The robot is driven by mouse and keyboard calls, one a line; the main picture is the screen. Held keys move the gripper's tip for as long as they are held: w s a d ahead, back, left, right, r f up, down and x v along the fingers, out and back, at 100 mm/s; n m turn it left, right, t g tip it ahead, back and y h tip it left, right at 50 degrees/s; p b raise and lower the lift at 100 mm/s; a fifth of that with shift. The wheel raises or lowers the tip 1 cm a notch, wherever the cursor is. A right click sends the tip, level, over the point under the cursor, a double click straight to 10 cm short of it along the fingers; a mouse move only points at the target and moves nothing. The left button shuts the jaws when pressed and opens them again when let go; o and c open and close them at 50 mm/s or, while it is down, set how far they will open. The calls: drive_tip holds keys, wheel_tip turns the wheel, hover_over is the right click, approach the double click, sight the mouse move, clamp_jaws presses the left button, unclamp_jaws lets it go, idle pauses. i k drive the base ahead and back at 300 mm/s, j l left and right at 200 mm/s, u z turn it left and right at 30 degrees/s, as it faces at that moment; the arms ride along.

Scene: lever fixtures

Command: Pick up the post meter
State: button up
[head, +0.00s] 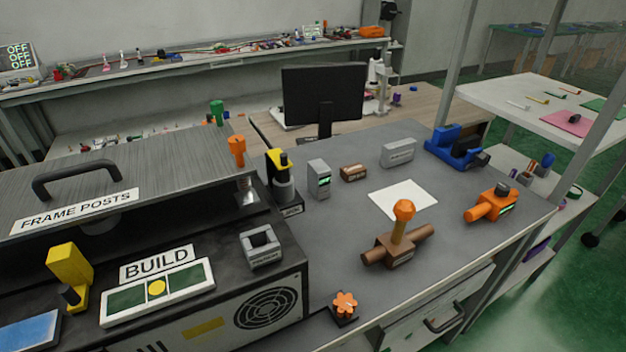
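I cannot read a label that names the post meter. A small upright grey box (319,179) with a green display stands on the grey bench, left of a white sheet. An orange device (492,204) with a green display and a round knob lies near the bench's right edge. Either could be the meter; I cannot tell which. Both stand free, with nothing touching them that I can see. My gripper is not in this view.
A brown valve-like fixture with an orange-topped lever (402,225) stands before the white sheet (403,199). A black and yellow fixture (281,180), brown block (353,173), grey block (398,152) and blue fixture (455,148) stand around. The FRAME POSTS machine (190,165) fills the left.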

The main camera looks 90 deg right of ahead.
sight(319, 173)
drive_tip(key=k+l+z, duration=0.25)
drive_tip(key=k+l, duration=0.3)
drive_tip(key=k, duration=0.25)
drive_tip(key=k+l+z, duration=0.3)
drive_tip(key=k+l, duration=0.4)
drive_tip(key=i+l, duration=0.2)
drive_tip(key=l+z, duration=0.05)
